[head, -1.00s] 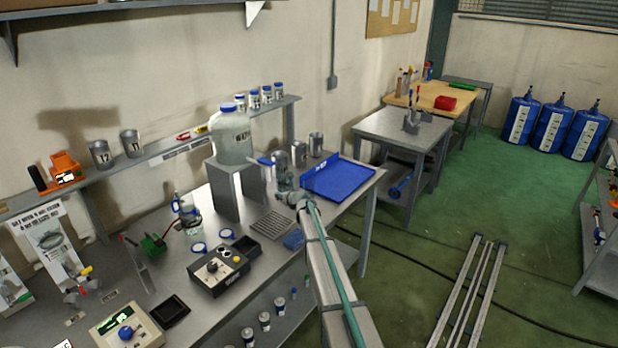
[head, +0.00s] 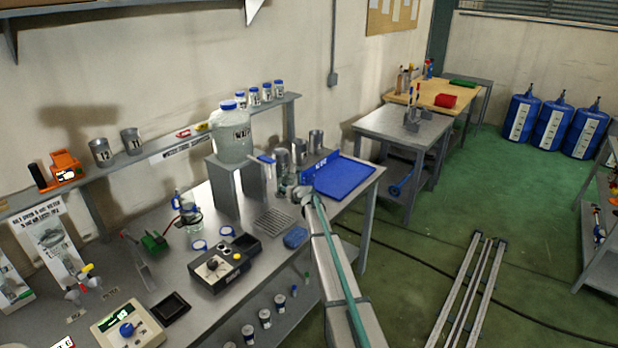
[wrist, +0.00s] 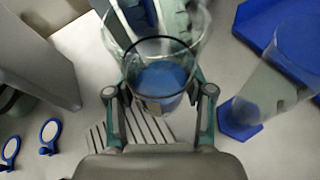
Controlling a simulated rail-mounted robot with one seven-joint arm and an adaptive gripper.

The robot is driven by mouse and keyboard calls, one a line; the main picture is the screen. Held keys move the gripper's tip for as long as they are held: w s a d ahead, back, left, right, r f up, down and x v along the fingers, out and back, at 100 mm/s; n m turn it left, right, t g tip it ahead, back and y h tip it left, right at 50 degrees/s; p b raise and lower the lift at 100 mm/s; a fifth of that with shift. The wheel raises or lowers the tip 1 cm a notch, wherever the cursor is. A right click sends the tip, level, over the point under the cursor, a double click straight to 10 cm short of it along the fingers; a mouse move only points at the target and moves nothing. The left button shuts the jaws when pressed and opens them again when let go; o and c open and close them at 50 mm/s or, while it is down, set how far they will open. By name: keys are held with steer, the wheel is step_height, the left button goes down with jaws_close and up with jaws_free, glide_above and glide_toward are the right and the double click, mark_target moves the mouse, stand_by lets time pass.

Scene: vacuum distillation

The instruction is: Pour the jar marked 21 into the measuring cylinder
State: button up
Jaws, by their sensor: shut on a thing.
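My gripper (wrist: 159,97) is shut on a clear glass jar (wrist: 165,48), with one finger on each side. A bluish patch shows in or through the jar; I cannot tell which. No number is legible on it. In the head view my gripper (head: 300,193) is small and above the bench, and it partly hides the jar. A clear measuring cylinder (wrist: 266,84) with a blue hexagonal base (wrist: 240,118) stands just right of my gripper in the wrist view, apart from the jar. The blue base also shows in the head view (head: 295,237); the cylinder's walls are hard to see there.
A blue tray (head: 345,180) lies right of my gripper. A grey block (head: 222,182) bears a large blue-capped container (head: 232,137). Metal cans (head: 316,140) stand behind. A slotted grid (head: 275,221) and a black control box (head: 219,265) are on the near bench.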

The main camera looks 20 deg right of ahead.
mark_target(290, 175)
steer(key=shift+d+r+m+y, duration=0.45)
steer(key=shift+d+m+y, duration=0.15)
steer(key=shift+m, duration=0.2)
steer(key=shift+d+r+m+t+b, duration=0.1)
steer(key=shift+m+t+b, duration=0.2)
steer(key=shift+b, duration=0.35)
steer(key=shift+s+d+r+m+t+y, duration=0.1)
steer(key=shift+d+r+m+y, duration=0.15)
steer(key=shift+r, duration=0.25)
steer(key=shift+w+d+r+m+t+y, duration=0.15)
steer(key=shift+r+m, duration=0.15)
steer(key=shift+r, duration=0.15)
steer(key=shift+s+d+r+m+t+y, duration=0.15)
steer(key=shift+r+m+y, duration=0.1)
steer(key=shift+r, duration=0.25)
steer(key=shift+a+b, duration=0.1)
steer(key=shift+b, duration=0.45)
steer(key=shift+r+m+y+b, duration=0.25)
steer(key=shift+r+m+b, duration=0.35)
steer(key=shift+m, duration=0.2)
steer(key=shift+a+r+m+t+y+b, duration=0.25)
steer(key=shift+r+m+t+y+b, duration=0.45)
steer(key=shift+m+b, duration=0.5)
steer(key=shift+f+m+t+b, duration=0.1)
steer(key=shift+m+t+b, duration=0.2)
steer(key=shift+m+b, duration=0.7)
steer(key=shift+d+r+m, duration=0.4)
steer(key=shift+r+m, duration=0.1)
steer(key=shift+r, duration=0.1)
